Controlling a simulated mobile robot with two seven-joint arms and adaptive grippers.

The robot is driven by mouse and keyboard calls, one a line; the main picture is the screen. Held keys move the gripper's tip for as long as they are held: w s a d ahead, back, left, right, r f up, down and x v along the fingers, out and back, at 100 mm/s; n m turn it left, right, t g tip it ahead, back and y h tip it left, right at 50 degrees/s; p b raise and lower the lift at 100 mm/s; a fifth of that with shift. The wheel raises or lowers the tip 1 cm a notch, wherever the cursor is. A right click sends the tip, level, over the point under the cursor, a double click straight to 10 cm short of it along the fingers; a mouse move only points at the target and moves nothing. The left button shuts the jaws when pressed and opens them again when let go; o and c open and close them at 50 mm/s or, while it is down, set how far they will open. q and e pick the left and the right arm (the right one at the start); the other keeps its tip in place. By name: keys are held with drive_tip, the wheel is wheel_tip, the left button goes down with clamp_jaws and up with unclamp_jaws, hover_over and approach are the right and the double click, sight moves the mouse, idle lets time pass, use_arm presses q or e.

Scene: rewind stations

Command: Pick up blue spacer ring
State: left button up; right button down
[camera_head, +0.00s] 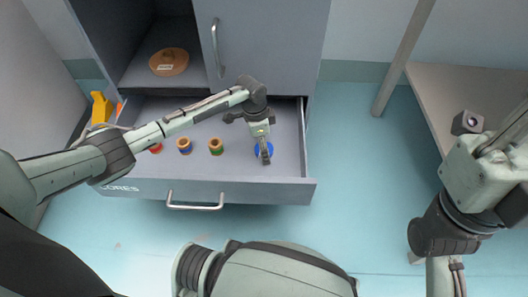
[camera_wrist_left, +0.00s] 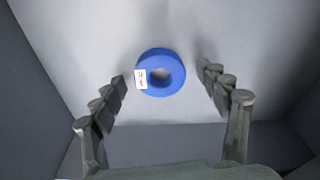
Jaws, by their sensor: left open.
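The blue spacer ring (camera_head: 269,148) lies flat on the floor of the open drawer, toward its right side. In the left wrist view the blue spacer ring (camera_wrist_left: 168,57) lies between and just beyond the fingertips, with a small white label on its left side. My left gripper (camera_head: 265,155) is over the ring and hides part of it. In the left wrist view the left gripper (camera_wrist_left: 163,76) has its fingers spread wide and nothing between them. My right arm shows at the right, but its gripper fingers cannot be made out.
The drawer (camera_head: 240,190) also holds several copper-coloured cores, such as the green-banded one (camera_head: 216,147) and the blue-banded one (camera_head: 184,146). A round brown disc (camera_head: 169,62) sits in the open cabinet compartment above. A table (camera_head: 462,85) stands at the right.

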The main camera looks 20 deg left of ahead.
use_arm(q)
drive_tip(key=c, duration=1.3)
drive_tip(key=shift+o, duration=0.2)
drive_tip(key=shift+r, duration=0.1)
